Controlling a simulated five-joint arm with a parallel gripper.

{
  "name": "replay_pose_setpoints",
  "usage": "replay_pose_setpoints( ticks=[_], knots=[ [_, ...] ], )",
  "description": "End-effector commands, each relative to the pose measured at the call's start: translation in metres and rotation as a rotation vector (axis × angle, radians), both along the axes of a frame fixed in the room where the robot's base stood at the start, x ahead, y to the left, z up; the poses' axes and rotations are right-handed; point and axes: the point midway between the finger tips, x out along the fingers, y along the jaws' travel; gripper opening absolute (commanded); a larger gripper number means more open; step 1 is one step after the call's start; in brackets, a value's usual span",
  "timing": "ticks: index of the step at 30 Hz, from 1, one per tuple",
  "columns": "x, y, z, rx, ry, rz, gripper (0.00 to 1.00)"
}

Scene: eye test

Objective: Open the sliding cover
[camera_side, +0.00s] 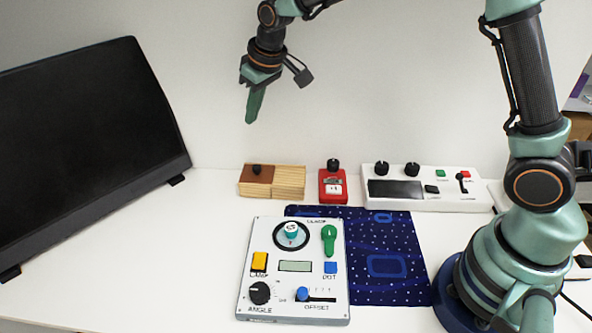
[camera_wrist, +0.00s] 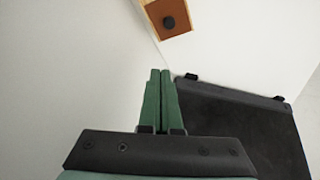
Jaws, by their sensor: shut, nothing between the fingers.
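A low wooden box (camera_side: 289,182) stands at the back of the table in the side view. My gripper (camera_side: 250,120) hangs in the air well above the box, pointing down. Its green fingers (camera_wrist: 160,72) are together, with nothing between them, apart from the cover.
A red box with a black knob (camera_side: 333,186) and a white panel (camera_side: 425,203) stand right of the wooden box. A control panel (camera_side: 245,302) lies in front, partly on a blue patterned cloth (camera_side: 388,285). A large black screen (camera_side: 85,150) stands at left. White table is bare between.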

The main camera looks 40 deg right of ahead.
Motion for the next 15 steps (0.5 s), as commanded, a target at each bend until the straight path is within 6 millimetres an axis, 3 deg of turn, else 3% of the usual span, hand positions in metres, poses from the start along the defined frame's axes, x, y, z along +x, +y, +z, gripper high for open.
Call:
replay_pose_setpoints(
  ticks=[3,11,15],
  knots=[
    [0.012,0.010,-0.019,-0.004,0.013,0.020,0.00],
    [0.021,0.016,-0.036,-0.006,0.017,0.029,0.00],
    [0.026,0.018,-0.055,-0.006,0.020,0.029,0.00]
  ],
)
